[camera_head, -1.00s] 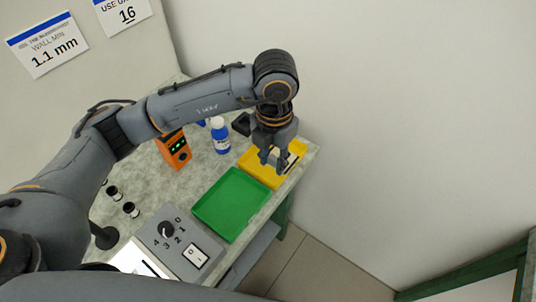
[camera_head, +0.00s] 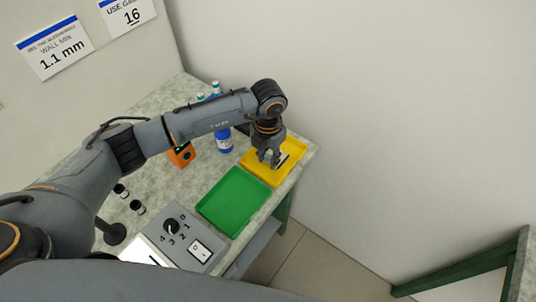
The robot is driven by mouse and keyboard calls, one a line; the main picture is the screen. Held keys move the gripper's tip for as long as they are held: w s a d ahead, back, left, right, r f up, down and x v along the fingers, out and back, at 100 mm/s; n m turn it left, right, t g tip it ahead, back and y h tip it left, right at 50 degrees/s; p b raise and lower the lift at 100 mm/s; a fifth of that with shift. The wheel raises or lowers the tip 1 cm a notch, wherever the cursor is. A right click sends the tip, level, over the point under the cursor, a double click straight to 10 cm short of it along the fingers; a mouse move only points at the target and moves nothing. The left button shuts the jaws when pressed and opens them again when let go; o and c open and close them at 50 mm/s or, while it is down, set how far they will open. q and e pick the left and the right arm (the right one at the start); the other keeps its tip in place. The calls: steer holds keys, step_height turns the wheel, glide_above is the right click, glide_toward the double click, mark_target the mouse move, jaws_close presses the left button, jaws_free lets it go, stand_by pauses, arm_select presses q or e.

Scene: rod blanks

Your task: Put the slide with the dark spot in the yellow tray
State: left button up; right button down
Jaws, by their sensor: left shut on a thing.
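The yellow tray (camera_head: 259,173) lies at the far right end of the table. My left gripper (camera_head: 273,163) is over it, pointing down, with its fingers shut on a small pale and dark flat piece, seemingly a slide (camera_head: 283,160). The slide shows at the right of the fingers, low over or touching the tray floor; I cannot tell which. The fingers hide part of it, and it is too small to make out a spot. My right gripper is not in view.
A green tray (camera_head: 234,201) lies just in front of the yellow one. A grey dial box (camera_head: 187,239), an orange device (camera_head: 182,155), a blue bottle (camera_head: 223,140) and small black cylinders (camera_head: 137,207) stand on the table (camera_head: 165,184). A wall is close behind.

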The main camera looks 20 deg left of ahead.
mark_target(268, 158)
arm_select(q)
steer(key=shift+f, duration=0.15)
steer(key=o, duration=1)
steer(key=shift+o, duration=0.2)
step_height(268, 158, up, 12)
steer(key=b, duration=0.2)
steer(key=shift+r, duration=0.2)
steer(key=shift+s+d+f, duration=0.1)
